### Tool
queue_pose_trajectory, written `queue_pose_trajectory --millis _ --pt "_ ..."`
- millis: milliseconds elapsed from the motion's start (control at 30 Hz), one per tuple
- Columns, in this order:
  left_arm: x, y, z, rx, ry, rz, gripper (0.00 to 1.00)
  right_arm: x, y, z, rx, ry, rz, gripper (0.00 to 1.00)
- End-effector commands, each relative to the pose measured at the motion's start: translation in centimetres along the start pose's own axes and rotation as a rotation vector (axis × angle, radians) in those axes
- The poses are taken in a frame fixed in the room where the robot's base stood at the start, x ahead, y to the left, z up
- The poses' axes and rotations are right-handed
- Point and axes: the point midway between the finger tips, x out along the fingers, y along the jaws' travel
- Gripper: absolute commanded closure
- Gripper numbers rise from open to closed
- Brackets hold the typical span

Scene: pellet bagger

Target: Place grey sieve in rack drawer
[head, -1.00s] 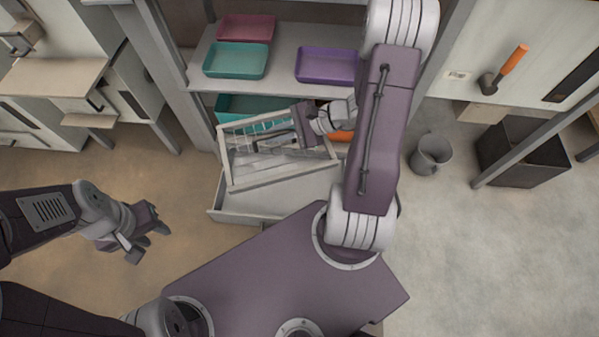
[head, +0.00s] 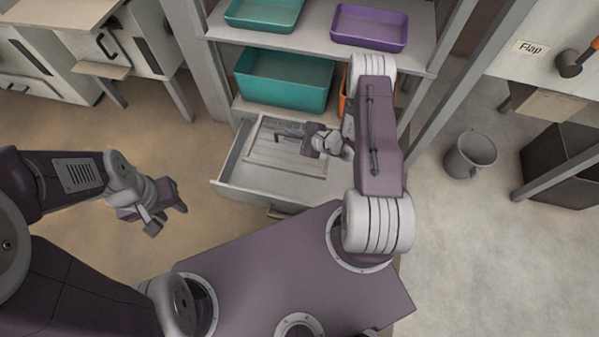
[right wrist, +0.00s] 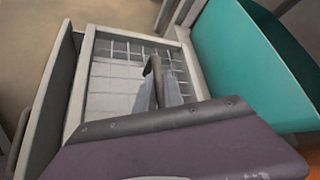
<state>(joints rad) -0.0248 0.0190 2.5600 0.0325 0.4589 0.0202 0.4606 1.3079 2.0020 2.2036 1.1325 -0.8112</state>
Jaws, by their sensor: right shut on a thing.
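The grey sieve (head: 284,168), a pale rectangular frame with wire mesh, lies within the walls of the open rack drawer (head: 258,194). Whether it touches the drawer floor I cannot tell. My right gripper (head: 284,138) is over the sieve's far part and shut on its dark handle. My wrist hides the sieve's near part there. My left gripper (head: 168,217) is open and empty, left of the drawer, above the floor.
A teal bin (head: 285,82) stands on the shelf behind the drawer, close to the sieve. An orange bin is mostly hidden by my right arm. A teal tray (head: 262,14) and a purple tray (head: 369,27) are higher up. A grey bucket (head: 470,156) stands right.

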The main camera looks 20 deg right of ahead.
Motion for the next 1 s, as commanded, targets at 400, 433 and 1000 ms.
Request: queue_pose_trajectory --millis 400,433,1000 --pt "7.3 -0.1 0.8 0.000 0.000 0.000 0.64 5.6 5.7 -7.5 -0.001 -0.001 -0.001 1.00" --pt "7.7 -0.1 0.8 0.000 0.000 0.000 0.64 6.0 6.1 -8.0 0.000 -0.001 -0.001 1.00" --pt "12.2 -0.2 1.3 0.000 0.000 0.000 0.64 9.2 9.5 -12.3 0.000 -0.002 0.000 1.00"
